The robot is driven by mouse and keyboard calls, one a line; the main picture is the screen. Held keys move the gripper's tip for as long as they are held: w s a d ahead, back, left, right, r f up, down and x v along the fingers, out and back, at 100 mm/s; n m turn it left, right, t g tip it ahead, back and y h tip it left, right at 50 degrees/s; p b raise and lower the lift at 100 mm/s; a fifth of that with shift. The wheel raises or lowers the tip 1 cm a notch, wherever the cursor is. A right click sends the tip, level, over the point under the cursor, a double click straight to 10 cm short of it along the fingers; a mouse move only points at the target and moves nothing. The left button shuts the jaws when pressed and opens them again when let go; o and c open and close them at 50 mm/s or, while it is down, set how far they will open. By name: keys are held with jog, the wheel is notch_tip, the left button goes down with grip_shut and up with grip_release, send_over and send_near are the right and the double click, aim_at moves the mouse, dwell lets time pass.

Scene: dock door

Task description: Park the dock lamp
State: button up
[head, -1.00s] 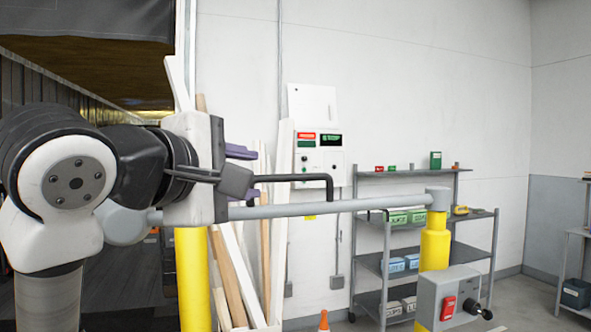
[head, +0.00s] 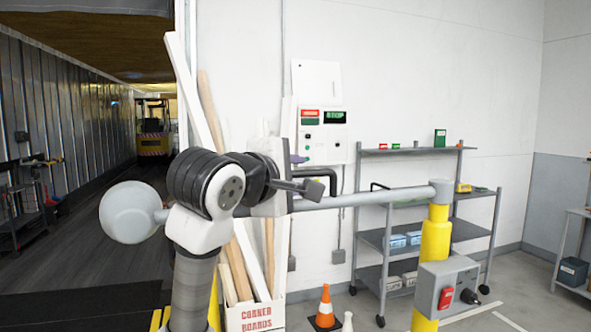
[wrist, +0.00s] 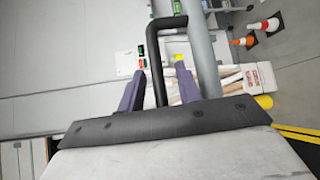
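The dock lamp has a pale round head (head: 130,212) at the left end of a grey swing arm (head: 385,197). The arm reaches from a yellow post (head: 435,240) on the right across to the trailer opening. A black bent handle (head: 333,182) stands off the arm and also shows in the wrist view (wrist: 152,45). In the wrist view my gripper (wrist: 158,72) is open, with its two purple fingers either side of the handle and gaps visible. In the head view my wrist hides part of the swing arm and handle.
A grey box (head: 448,287) with a red switch and black knob is at the post. A carton of boards (head: 255,316) and an orange cone (head: 325,308) stand below the arm. A shelf cart (head: 405,238) is behind. A forklift (head: 153,125) is inside the trailer.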

grip_shut()
jog(key=shift+s+f, duration=0.1)
dwell(0.5)
